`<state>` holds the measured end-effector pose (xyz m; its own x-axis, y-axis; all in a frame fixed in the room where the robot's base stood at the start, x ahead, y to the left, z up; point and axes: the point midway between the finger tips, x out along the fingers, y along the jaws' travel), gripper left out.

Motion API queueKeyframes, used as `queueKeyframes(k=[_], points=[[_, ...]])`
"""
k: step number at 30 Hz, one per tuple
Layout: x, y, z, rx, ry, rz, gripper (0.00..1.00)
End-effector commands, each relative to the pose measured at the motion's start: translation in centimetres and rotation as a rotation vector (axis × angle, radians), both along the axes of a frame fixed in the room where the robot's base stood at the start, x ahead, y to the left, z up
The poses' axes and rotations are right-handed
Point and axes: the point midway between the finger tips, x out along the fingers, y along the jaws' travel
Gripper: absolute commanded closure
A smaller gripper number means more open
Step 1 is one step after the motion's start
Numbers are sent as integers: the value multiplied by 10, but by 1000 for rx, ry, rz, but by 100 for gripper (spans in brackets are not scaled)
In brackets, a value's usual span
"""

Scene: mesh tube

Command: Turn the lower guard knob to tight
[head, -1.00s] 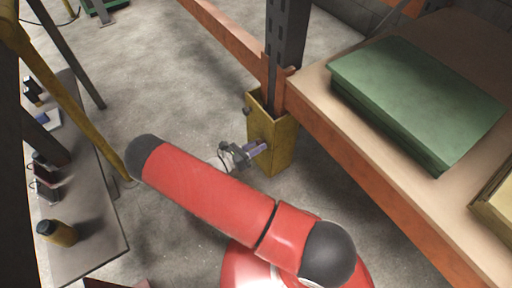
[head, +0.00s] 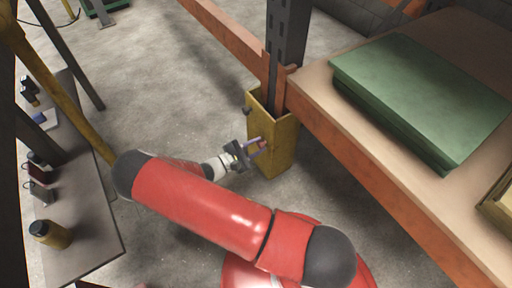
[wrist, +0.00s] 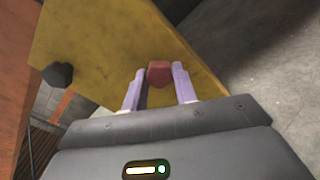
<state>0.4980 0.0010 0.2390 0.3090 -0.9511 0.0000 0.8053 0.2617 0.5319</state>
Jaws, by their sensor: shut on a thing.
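The yellow guard (head: 279,150) stands around the foot of the dark rack upright, and its face fills much of the wrist view (wrist: 105,45). My gripper (head: 256,147) is at the guard's lower face. In the wrist view, its two pale purple fingers (wrist: 159,83) are shut on a reddish faceted knob (wrist: 160,71), one finger on either side. This is the lower guard knob. Its marking or turn position cannot be read. A second, dark knob (wrist: 58,75) sits apart on the guard, and in the head view it shows higher up (head: 247,110).
A shelf with an orange beam (head: 375,165) and a green stack (head: 420,95) stands to the right. A grey bench (head: 85,235) with several small items is at the left. The concrete floor between bench and guard is clear.

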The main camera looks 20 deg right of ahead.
Motion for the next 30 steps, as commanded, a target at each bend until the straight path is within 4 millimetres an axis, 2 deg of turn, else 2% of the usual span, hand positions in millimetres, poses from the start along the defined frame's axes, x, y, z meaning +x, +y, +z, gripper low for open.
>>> queueKeyframes(k=[18, 30], points=[[0, 1, -1, 172, -522, 2, 95], [0, 1, -1, 230, -697, 1, 95]])
